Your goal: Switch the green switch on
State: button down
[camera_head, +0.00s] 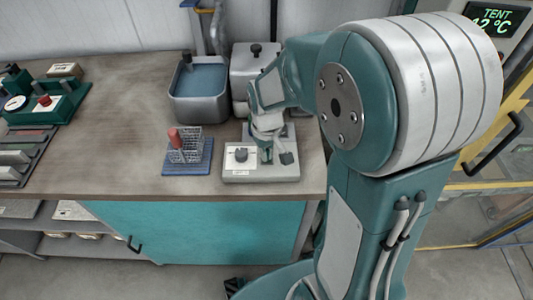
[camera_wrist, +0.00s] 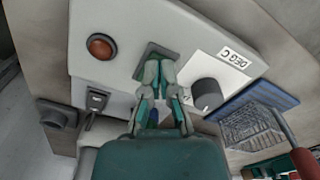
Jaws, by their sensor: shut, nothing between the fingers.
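A pale control box (camera_head: 234,177) sits near the front edge of the bench; in the wrist view its panel (camera_wrist: 128,18) fills the upper middle. A dark green square plate (camera_wrist: 146,56) on the panel, seemingly the green switch's, is partly covered by my fingertips. My gripper (camera_wrist: 159,72) is shut and empty, its tips over this plate; contact cannot be told. In the head view my gripper (camera_head: 266,150) hangs over the middle of the box. The switch's lever and its position are hidden behind the fingers.
A wire rack on a blue base (camera_head: 187,170) stands left of the box. A grey water bath (camera_head: 200,106) is behind.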

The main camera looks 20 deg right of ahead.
jog(key=shift+r, duration=3.4)
jog(key=shift+s+r, duration=0.15)
jog(key=shift+r, duration=0.1)
jog(key=s+r+m+t, duration=0.2)
jog(key=s+r+t, duration=0.3)
jog(key=s+r, duration=0.4)
jog(key=shift+s+t, duration=0.3)
jog(key=shift+s, duration=2.15)
